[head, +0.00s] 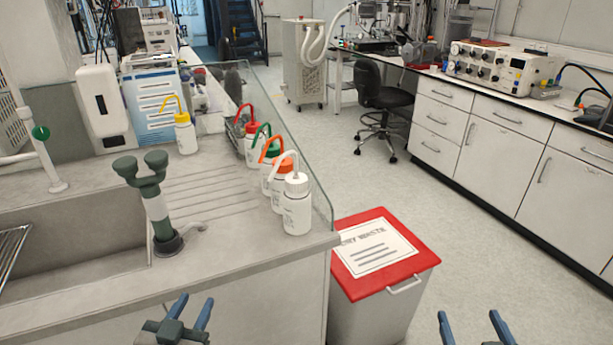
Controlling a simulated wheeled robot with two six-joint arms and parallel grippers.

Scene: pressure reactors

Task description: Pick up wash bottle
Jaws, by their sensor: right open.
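Several wash bottles stand on the drainboard in the head view. A white-capped wash bottle (297,208) is nearest, at the counter's front right corner. Behind it in a row are an orange-capped one (281,184), another partly hidden one with a green top (265,172), and a red-capped one (251,146). A yellow-capped wash bottle (186,136) stands apart, farther left by the wall side. My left gripper (190,306) is low in front of the counter, its fingers apart and empty. My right gripper (468,320) is open and empty at the bottom right, over the floor.
A sink (75,240) and a green-topped tap fitting (158,205) lie left of the bottles. A clear glass screen (318,195) edges the counter's right side. A red-lidded waste bin (415,259) stands right of the counter. The floor (490,260) beyond is clear.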

